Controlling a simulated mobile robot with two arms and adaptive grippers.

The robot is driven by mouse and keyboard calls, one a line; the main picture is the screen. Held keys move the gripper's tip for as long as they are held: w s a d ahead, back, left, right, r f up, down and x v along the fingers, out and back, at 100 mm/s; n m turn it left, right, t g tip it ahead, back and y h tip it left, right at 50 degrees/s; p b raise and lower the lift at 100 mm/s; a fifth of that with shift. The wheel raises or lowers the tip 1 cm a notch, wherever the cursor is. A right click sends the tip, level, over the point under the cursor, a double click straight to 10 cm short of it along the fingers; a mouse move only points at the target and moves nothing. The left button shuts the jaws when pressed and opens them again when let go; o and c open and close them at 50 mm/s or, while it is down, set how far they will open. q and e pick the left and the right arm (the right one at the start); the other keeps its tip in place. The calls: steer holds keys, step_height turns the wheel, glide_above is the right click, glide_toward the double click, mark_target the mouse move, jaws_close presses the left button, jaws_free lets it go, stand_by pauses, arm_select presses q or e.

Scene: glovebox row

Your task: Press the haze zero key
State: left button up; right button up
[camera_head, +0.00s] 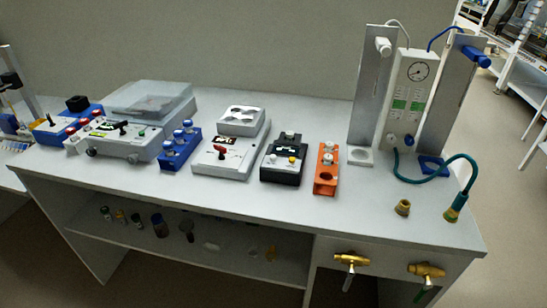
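Neither of my grippers is in view. Several bench instruments stand on the grey bench (225,198). A black box instrument (282,172) near the middle has a small display, a yellow button (292,160) and a pale fitting on top. Left of it stands a white instrument (205,165) with a red lever, a small dark display and a raised lid block. The labels are too small to read, so I cannot tell which key is the haze zero key.
At right are tall grey stands, a gauge unit (406,100), a teal hose (457,196) and brass fittings. Brass valves (350,260) project from the bench front. The front strip is mostly clear.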

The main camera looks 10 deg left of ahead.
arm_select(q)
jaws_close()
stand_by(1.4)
